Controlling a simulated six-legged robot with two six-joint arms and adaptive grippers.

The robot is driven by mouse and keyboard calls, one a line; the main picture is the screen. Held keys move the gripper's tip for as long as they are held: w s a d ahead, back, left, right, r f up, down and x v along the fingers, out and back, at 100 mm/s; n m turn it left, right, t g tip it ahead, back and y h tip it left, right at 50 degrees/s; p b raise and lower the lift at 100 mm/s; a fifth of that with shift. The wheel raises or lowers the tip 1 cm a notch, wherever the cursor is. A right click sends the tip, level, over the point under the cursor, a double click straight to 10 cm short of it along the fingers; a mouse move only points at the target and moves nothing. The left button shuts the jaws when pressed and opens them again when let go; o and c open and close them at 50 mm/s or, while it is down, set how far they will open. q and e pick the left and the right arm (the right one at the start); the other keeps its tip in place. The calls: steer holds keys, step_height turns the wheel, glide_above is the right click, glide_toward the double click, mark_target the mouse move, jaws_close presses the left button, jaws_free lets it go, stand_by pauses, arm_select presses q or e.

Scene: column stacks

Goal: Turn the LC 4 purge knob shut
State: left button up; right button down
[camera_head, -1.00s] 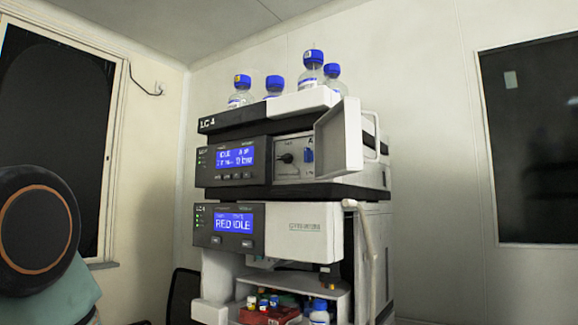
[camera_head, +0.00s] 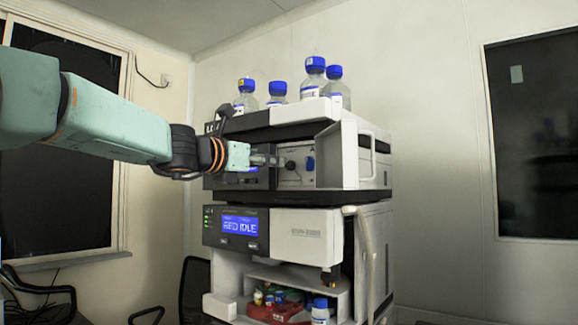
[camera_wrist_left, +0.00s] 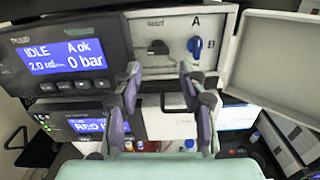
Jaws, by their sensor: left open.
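The LC 4 stack (camera_head: 292,232) stands ahead, with its upper module's front door swung open. Behind the door is a panel with a dark knob (camera_head: 291,165) and a blue knob (camera_head: 310,164) to its right. My left gripper (camera_head: 268,160) is open and empty, in front of the dark knob. Its fingers (camera_wrist_left: 160,78) point at the panel, apart from both knobs. My right gripper is out of view.
The open door (camera_wrist_left: 275,65) stands out at the panel's right. The upper display (camera_wrist_left: 62,56) reads IDLE, A ok, 0 bar. Blue-capped bottles (camera_head: 314,80) stand on top. A lower shelf holds a red rack (camera_head: 275,312) and a bottle (camera_head: 320,311).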

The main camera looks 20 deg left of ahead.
mark_target(291, 163)
arm_select(q)
steer(key=p+x, duration=0.3)
steer(key=x, duration=0.3)
steer(key=shift+w+r, duration=0.1)
steer(key=shift+w, duration=0.55)
steer(key=shift+s+a, duration=0.25)
steer(key=shift+s, duration=0.1)
steer(key=shift+s+r, duration=0.15)
steer(key=shift+s, duration=0.05)
steer(key=shift+c, duration=0.6)
steer(key=shift+d, duration=0.2)
steer(key=shift+c, duration=1.4)
steer(key=shift+w+a, duration=0.1)
steer(key=shift+w, duration=0.05)
steer(key=c, duration=0.3)
steer(key=shift+f, duration=0.2)
jaws_close()
